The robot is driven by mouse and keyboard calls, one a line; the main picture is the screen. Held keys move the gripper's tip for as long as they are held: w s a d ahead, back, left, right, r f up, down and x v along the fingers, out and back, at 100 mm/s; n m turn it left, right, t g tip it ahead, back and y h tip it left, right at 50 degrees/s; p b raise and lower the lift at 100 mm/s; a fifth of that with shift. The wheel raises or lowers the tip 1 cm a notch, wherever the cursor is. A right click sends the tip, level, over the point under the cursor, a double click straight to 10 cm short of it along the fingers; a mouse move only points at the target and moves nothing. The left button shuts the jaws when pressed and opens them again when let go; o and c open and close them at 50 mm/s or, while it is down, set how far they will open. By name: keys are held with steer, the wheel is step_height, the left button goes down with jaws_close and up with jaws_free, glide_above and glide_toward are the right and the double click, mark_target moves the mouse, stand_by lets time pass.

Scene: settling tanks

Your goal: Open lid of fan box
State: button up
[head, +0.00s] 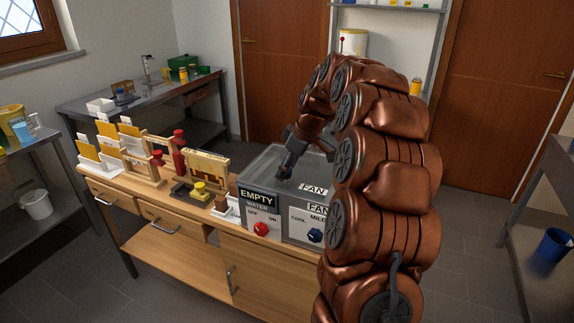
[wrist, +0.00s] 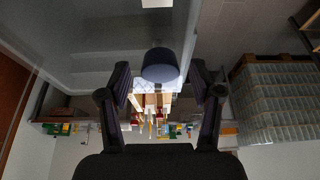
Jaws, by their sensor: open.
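The fan box is the right part of a grey box on the wooden bench, with a front panel (head: 304,222) marked FAN and a dark blue dial (head: 315,236). Its pale translucent lid (head: 316,178), with a FAN label, looks closed; my arm hides its right side. My gripper (head: 285,172) points down over the box top. In the wrist view, my gripper (wrist: 160,76) is open, with a finger on either side of a dark blue round knob (wrist: 160,66). A small gap shows beside the knob; I cannot tell whether either finger touches it.
Left of the box, a wooden rack (head: 207,170) and red-topped parts stand on the bench. A steel table (head: 150,90) is behind. A blue bucket (head: 554,244) sits on the right shelf.

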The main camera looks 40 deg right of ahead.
steer(key=shift+f, duration=0.15)
jaws_close()
stand_by(0.6)
